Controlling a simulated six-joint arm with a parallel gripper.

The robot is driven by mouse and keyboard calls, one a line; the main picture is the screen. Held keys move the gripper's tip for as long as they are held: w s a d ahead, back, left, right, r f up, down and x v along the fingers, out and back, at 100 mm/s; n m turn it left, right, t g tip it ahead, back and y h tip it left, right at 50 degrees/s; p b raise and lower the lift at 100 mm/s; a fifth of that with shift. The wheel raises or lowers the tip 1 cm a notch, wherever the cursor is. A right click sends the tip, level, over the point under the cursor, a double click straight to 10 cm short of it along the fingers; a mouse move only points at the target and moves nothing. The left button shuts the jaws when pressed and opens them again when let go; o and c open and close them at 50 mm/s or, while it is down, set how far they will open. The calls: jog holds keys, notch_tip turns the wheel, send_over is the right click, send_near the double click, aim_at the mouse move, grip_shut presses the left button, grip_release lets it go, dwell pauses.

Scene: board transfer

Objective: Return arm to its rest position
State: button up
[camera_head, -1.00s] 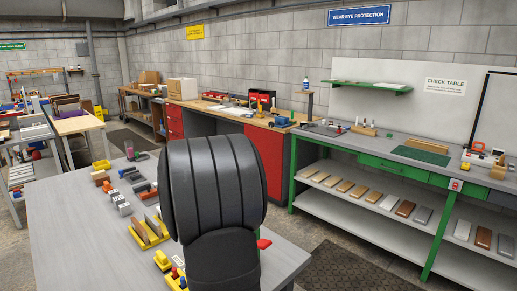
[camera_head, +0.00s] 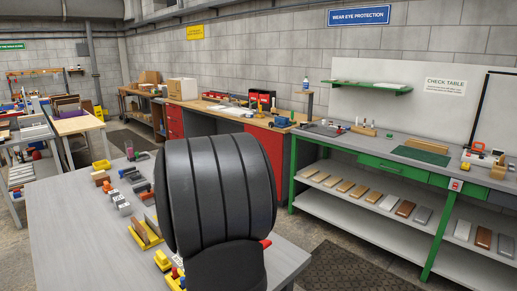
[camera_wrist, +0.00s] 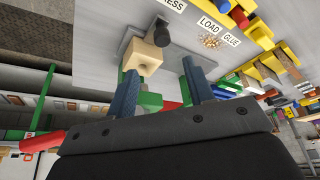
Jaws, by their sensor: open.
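In the wrist view my gripper (camera_wrist: 160,72) shows two blue-grey fingers spread apart with nothing held between them. A beige block with a round hole (camera_wrist: 143,58) and a dark round knob (camera_wrist: 162,32) are in view beyond the fingertips, on a grey plate (camera_wrist: 120,46). I cannot tell how far the fingers are from the block. A green part (camera_wrist: 150,101) shows between the fingers. In the head view my dark arm link hides my gripper and part of the near table.
The near grey table (camera_head: 75,225) carries yellow holders (camera_head: 146,236) and small blocks along its middle; its left part is clear. The green-framed check table (camera_head: 390,150) stands at the right, with boards on its shelf. A red-fronted bench (camera_head: 262,158) stands behind.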

jog(key=x, duration=1)
jog(key=shift+w+f, duration=0.15)
jog(key=shift+f, duration=0.1)
jog(key=w+a, duration=0.5)
jog(key=shift+w+a, duration=0.35)
jog(key=shift+w, duration=0.05)
jog(key=v, duration=1.7)
jog(key=shift+s, duration=0.1)
